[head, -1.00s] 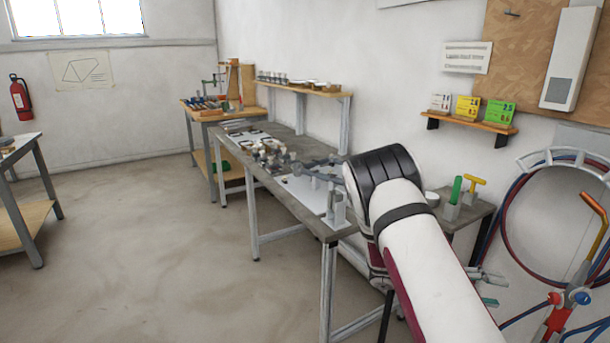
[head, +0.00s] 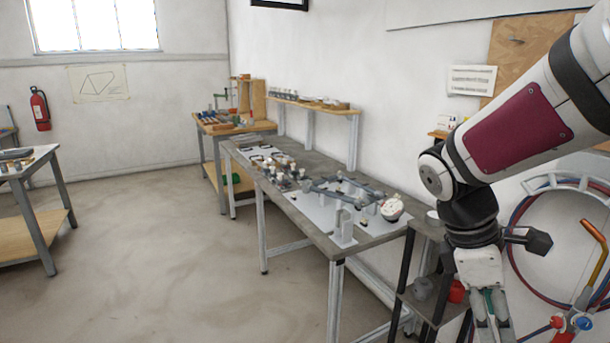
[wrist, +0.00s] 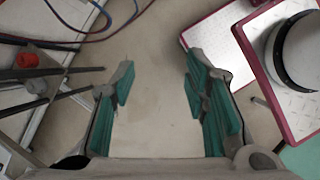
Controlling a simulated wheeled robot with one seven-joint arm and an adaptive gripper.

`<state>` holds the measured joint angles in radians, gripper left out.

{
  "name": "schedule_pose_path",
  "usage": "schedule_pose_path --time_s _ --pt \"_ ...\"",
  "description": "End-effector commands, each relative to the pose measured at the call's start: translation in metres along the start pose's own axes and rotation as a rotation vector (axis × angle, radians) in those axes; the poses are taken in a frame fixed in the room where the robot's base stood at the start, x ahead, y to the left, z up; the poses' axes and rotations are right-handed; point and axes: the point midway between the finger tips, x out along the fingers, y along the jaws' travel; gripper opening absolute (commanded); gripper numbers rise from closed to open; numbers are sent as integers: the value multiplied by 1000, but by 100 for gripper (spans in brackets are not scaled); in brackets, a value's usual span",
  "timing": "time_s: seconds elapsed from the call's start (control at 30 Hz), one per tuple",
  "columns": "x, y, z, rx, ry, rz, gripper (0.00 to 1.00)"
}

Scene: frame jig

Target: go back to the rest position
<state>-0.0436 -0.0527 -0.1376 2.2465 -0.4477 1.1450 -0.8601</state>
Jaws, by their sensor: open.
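My gripper (head: 492,325) hangs pointing down at the lower right of the head view, to the right of the long workbench and apart from it. In the wrist view its two green-padded fingers (wrist: 160,88) are spread wide, with only bare floor between them. It is open and empty. In the head view the fingertips are cut off at the bottom edge.
The workbench (head: 309,229) carries a frame jig (head: 345,187) and several small parts. A small side stand (head: 420,300) is close left of my gripper. Hoses (head: 520,215) hang on the right wall. The floor (head: 160,270) at left is clear.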

Motion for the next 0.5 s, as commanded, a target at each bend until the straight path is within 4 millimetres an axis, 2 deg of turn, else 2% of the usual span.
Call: schedule_pose_path --time_s 0.03,0.2,0.5 --pt "-12 -14 2 86 59 19 42" --pt "-40 -54 0 382 248 38 42" --pt "-78 -119 -5 844 563 -14 42"
